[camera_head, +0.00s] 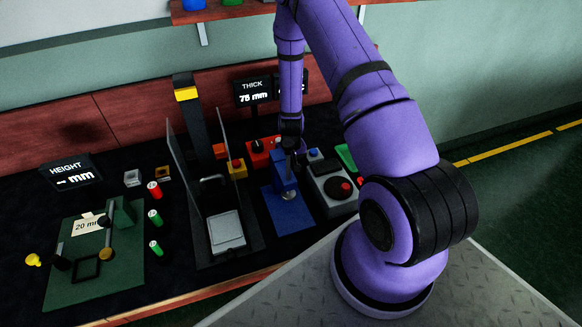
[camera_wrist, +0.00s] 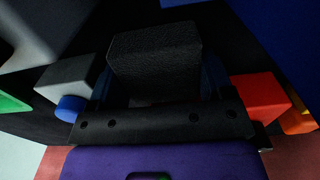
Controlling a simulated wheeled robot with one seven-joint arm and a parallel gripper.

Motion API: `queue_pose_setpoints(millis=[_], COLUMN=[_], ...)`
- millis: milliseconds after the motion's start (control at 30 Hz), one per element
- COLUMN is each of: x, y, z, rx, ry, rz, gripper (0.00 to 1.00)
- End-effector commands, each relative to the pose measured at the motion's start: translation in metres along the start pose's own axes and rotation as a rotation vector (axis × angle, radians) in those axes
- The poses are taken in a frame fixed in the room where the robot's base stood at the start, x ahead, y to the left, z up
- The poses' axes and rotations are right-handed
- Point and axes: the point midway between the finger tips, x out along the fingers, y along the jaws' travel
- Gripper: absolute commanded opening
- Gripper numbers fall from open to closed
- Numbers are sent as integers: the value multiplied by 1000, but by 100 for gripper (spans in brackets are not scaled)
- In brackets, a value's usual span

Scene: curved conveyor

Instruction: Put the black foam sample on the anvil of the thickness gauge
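The black foam sample (camera_wrist: 155,62) is a dark, rough-surfaced block in the wrist view, sitting between the dark blue fingers of my gripper (camera_wrist: 157,88). The fingers lie close along both its sides, and my gripper looks shut on it. In the head view my gripper (camera_head: 291,140) is behind the thickness gauge (camera_head: 285,172), a blue stand on a blue base; the foam cannot be made out there. The round grey anvil (camera_head: 288,195) shows low on the gauge, with no foam seen on it. The thickness display (camera_head: 255,92) reads 75 mm.
A red box (camera_head: 262,153) stands left of the gauge and a grey unit with a black dial (camera_head: 333,185) stands right of it. A framed machine (camera_head: 222,232) is farther left. The green height fixture (camera_head: 95,270) is at far left.

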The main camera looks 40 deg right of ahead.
Motion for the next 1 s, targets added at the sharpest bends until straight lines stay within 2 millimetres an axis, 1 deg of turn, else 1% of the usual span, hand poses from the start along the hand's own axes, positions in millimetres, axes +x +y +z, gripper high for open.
queue_pose_setpoints(millis=[33, 67, 133, 167, 367, 533, 667, 1000], x=[0, 0, 0, 0, -1, -8, -20, -63], y=[0, 0, 0, 0, 0, 0, 0, 0], z=[0, 0, 0, 0, 0, 0, -1, 0], rx=[0, 0, 0, 0, 0, -2, -3, -2], ry=[0, 0, 0, 0, 0, 0, 2, 2], rz=[0, 0, 0, 0, 0, 0, 0, 0], gripper=[60, 53, 52, 48, 48, 48, 48, 48])
